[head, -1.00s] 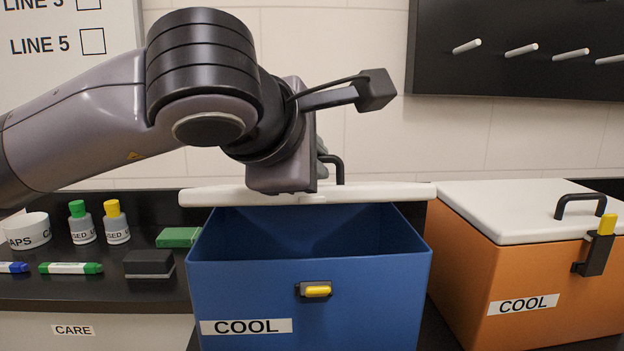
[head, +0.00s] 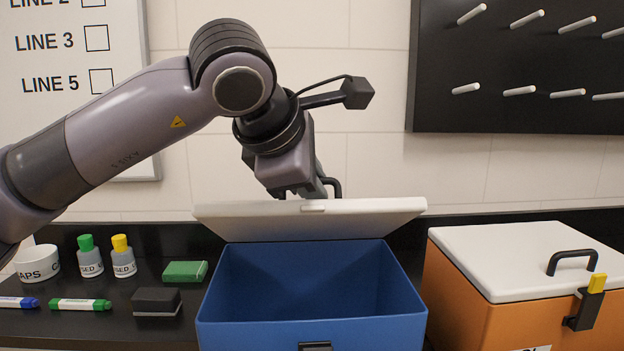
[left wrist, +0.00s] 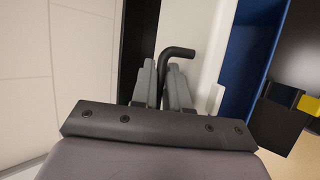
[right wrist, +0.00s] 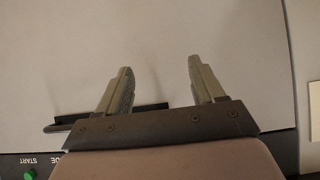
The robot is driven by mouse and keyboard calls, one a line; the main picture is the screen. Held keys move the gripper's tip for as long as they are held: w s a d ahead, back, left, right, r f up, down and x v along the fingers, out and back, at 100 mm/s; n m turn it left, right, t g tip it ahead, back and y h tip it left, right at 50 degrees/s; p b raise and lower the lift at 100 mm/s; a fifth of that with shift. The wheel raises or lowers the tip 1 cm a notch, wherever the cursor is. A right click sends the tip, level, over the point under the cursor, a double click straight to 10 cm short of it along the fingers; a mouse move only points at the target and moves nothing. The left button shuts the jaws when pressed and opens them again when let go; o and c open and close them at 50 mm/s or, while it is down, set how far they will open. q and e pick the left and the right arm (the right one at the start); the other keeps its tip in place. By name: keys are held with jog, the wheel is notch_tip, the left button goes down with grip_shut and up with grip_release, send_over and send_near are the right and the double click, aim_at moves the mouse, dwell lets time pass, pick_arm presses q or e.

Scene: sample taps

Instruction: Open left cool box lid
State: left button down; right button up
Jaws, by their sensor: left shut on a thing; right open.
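The left cool box (head: 312,285) is blue and stands open on the bench, its inside empty where I can see it. Its white lid (head: 350,218) is tilted up at the back of the box. My left gripper (head: 322,190) is behind the raised lid, its fingertips mostly hidden in the head view. In the left wrist view the gripper (left wrist: 163,80) is shut on the lid's black handle (left wrist: 178,53). My right gripper (right wrist: 160,80) is open and empty in the right wrist view, over a pale surface. It is out of the head view.
An orange cool box (head: 475,300) with a shut white lid (head: 520,255) stands to the right. On the left are bottles (head: 90,258), markers (head: 80,304), a green block (head: 185,271) and a black block (head: 156,301). A pegboard (head: 520,65) hangs behind.

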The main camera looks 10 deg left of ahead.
pick_arm(q)
jog(key=c, duration=1.5)
grip_release()
jog(key=shift+b+v, duration=0.5)
jog(key=shift+v, duration=3.1)
